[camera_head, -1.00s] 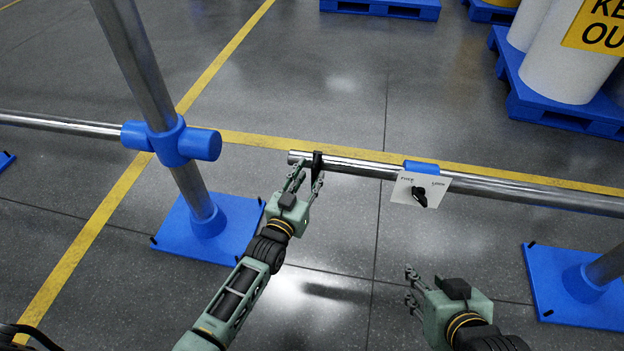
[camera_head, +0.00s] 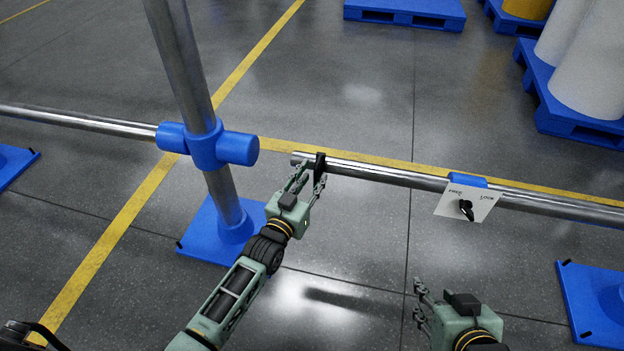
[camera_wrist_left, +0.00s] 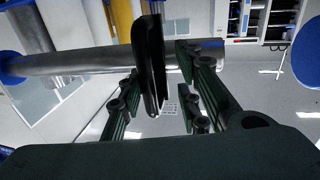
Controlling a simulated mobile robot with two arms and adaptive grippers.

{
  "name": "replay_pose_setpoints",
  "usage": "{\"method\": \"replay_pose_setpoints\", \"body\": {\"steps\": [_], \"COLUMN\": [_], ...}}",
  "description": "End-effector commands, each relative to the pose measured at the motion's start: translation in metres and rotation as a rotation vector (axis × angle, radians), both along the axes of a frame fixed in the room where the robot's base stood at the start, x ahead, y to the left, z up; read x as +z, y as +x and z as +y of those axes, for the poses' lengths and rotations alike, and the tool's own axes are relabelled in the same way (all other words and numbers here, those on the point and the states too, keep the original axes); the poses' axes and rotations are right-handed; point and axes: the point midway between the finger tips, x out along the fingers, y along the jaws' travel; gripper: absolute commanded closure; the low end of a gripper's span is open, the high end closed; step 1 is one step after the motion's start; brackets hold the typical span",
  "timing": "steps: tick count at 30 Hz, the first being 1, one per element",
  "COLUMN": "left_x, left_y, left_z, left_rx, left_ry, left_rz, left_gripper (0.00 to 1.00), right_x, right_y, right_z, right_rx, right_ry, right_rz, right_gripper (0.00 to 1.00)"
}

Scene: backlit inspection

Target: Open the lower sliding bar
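The sliding bar (camera_head: 395,175) is a metal tube. Its free end lies a short gap from the blue joint (camera_head: 208,146) on the left post. A black handle (camera_head: 320,164) stands on the bar near that end. My left gripper (camera_head: 310,183) is at the handle. In the left wrist view the handle (camera_wrist_left: 149,65) stands between the spread fingers of my left gripper (camera_wrist_left: 160,92): close to the left fingers, with a gap to the right ones. A white plate (camera_head: 453,203) marked FREE and LOCK carries a black knob (camera_head: 466,209). My right gripper (camera_head: 420,302) is open and empty, away from the bar.
The post stands on a blue base plate (camera_head: 208,238). Another blue base (camera_head: 596,300) is at the lower right. Blue pallets (camera_head: 565,115) with white drums are at the back right.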

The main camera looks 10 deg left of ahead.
Motion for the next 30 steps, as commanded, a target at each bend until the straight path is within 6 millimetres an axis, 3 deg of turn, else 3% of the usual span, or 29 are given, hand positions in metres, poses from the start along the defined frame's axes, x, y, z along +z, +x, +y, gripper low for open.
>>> {"method": "replay_pose_setpoints", "body": {"steps": [5, 30], "left_x": [0.001, 0.001], "left_y": [-0.004, -0.062], "left_z": [0.001, 0.015], "left_rx": [0.001, 0.000], "left_ry": [0.000, 0.000], "left_rz": [0.001, 0.001], "left_gripper": [0.69, 0.69], "right_x": [0.004, 0.038], "right_y": [0.000, 0.000], "right_z": [0.000, 0.000], "right_rx": [0.000, 0.000], "right_ry": [0.000, 0.000], "right_rz": [0.000, 0.000], "right_gripper": [0.60, 0.60]}}
